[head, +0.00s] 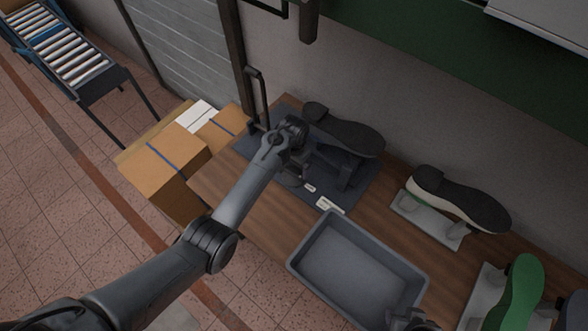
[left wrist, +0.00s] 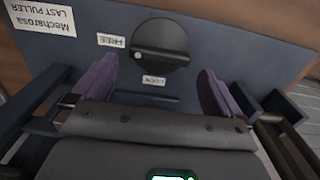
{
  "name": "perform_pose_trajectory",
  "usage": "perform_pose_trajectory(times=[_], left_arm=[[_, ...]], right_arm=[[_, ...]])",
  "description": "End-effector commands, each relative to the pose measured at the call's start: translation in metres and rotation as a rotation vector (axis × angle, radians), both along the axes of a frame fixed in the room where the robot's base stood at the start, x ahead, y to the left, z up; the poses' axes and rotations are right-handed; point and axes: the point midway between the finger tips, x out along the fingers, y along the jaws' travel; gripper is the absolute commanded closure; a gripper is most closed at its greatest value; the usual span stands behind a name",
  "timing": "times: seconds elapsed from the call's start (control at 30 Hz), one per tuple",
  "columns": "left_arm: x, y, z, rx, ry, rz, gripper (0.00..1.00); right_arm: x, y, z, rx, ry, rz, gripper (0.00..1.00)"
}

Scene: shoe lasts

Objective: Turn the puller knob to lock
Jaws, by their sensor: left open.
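The puller knob (left wrist: 160,42) is a round black knob with a raised grip bar across it and a white dot at its left end. In the upside-down labels, FREE (left wrist: 111,40) is left of the knob and LOCK (left wrist: 154,81) is below it. The dot sits between the labels, nearer FREE. My left gripper (left wrist: 157,88) is open and empty, its purple fingers apart on either side below the knob, not touching it. In the head view it is over the last puller's dark base (head: 355,198), and my arm hides the knob. My right gripper (head: 407,318) shows partly at the bottom edge.
A black last (head: 345,130) lies on the puller's stand. An empty grey tray (head: 355,270) is on the bench in front. A black-and-white shoe (head: 460,200) and a green last (head: 515,295) stand to the right. Cardboard boxes (head: 163,160) are at the left.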

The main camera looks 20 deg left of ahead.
Motion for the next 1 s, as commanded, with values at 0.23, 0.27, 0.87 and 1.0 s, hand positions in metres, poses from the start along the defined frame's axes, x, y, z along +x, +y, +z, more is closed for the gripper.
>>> perform_pose_trajectory(times=[0.23, 0.27, 0.87, 1.0], left_arm=[[0.000, 0.000, -0.031, 0.001, 0.002, 0.000, 0.00], [-0.001, 0.000, -0.033, 0.001, 0.002, 0.001, 0.00], [0.000, 0.000, -0.038, 0.000, 0.000, 0.001, 0.26], [0.000, 0.000, -0.038, 0.000, 0.000, 0.001, 0.40]], right_arm=[[0.002, 0.000, -0.006, 0.002, -0.004, -0.001, 0.57], [0.002, 0.001, -0.006, 0.002, -0.005, -0.001, 0.57], [0.002, 0.002, -0.006, 0.009, -0.007, -0.006, 0.57], [0.003, 0.002, -0.006, 0.009, -0.007, -0.006, 0.57]])
